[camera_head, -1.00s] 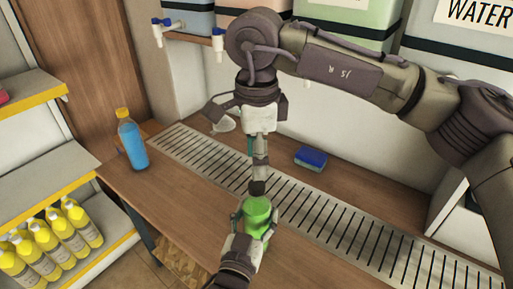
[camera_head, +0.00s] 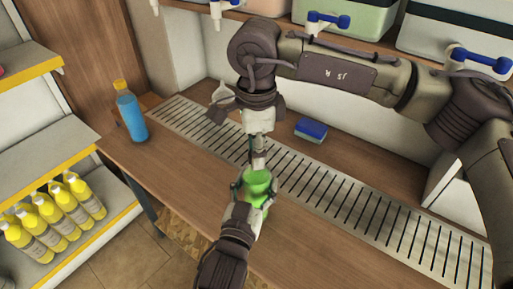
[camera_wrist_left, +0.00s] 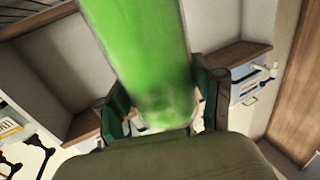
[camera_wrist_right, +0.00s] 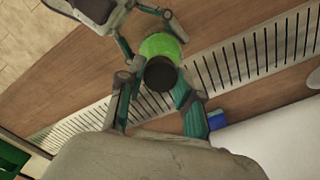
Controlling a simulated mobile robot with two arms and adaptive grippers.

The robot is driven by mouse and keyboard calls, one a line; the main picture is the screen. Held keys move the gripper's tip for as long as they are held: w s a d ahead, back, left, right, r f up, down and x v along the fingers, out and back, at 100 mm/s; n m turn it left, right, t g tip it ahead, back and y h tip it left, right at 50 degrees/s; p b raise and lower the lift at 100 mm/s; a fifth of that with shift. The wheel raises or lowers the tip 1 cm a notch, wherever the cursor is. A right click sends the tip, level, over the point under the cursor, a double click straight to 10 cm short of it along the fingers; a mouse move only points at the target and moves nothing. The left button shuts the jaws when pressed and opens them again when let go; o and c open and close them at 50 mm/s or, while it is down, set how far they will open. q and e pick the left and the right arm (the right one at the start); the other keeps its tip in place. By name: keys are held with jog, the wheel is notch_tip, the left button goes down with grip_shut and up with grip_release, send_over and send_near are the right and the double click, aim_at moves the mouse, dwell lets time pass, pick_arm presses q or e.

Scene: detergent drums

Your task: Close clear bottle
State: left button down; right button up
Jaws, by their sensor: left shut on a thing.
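The clear bottle of green liquid (camera_head: 257,186) stands upright above the wooden counter, near its front edge. My left gripper (camera_head: 252,194) is shut around the bottle's side. In the left wrist view the green bottle (camera_wrist_left: 140,50) fills the space between the fingers. My right gripper (camera_head: 258,150) points down right above the bottle. In the right wrist view a dark round cap (camera_wrist_right: 160,73) lies between its spread fingers, in line with the green bottle (camera_wrist_right: 162,45). I cannot tell whether the fingers touch the cap or whether it sits on the bottle.
A blue bottle with an orange cap (camera_head: 130,112) stands at the counter's left end. A slotted metal drain (camera_head: 330,190) runs along the counter. A blue sponge (camera_head: 311,130) lies behind it. Yellow bottles (camera_head: 55,215) fill a shelf at left. Drums with taps (camera_head: 365,15) stand above.

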grip_shut()
jog(key=o, duration=0.8)
grip_release()
notch_tip(320, 180, up, 12)
pick_arm(q)
jog(key=shift+c, duration=0.4)
grip_release()
jog(key=shift+s, duration=0.1)
